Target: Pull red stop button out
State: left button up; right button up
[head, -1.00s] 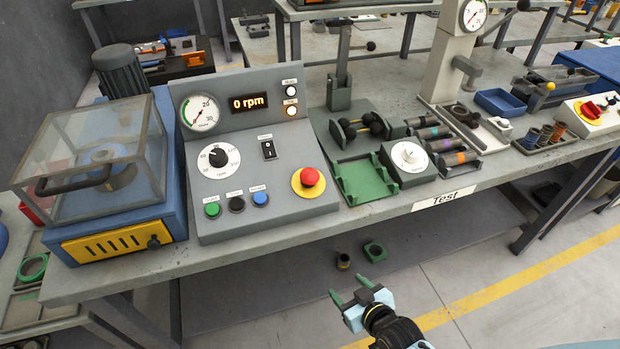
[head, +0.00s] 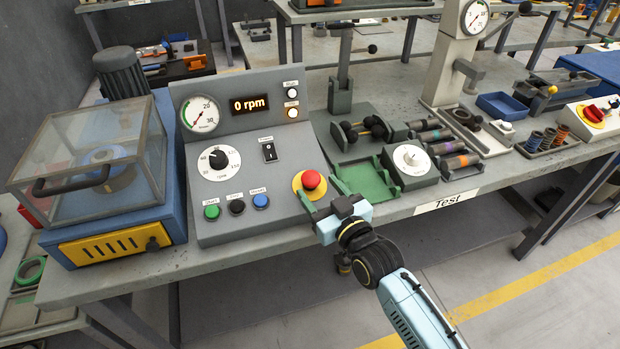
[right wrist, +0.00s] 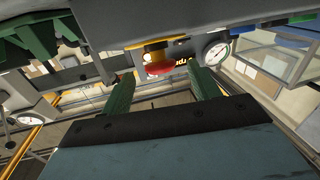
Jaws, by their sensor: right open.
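The red stop button (head: 311,180) is a mushroom knob on a yellow disc, at the right of the grey control panel (head: 255,218). In the right wrist view the red button (right wrist: 160,68) shows near the top, beyond and between the two green fingers. My right gripper (head: 322,197) is just in front of the button, toward its lower right. Its fingers (right wrist: 160,88) are open with nothing between them, and it looks apart from the button. I cannot tell the exact gap. My left gripper is not in view.
Green, black and blue buttons (head: 237,206) sit at the panel's lower left. A green tray (head: 365,182) and a white dial box (head: 411,160) stand right of the panel. A clear-covered machine (head: 95,170) stands left. The floor in front of the bench is open.

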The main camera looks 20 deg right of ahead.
aim_at(315, 185)
jog(key=x, duration=0.5)
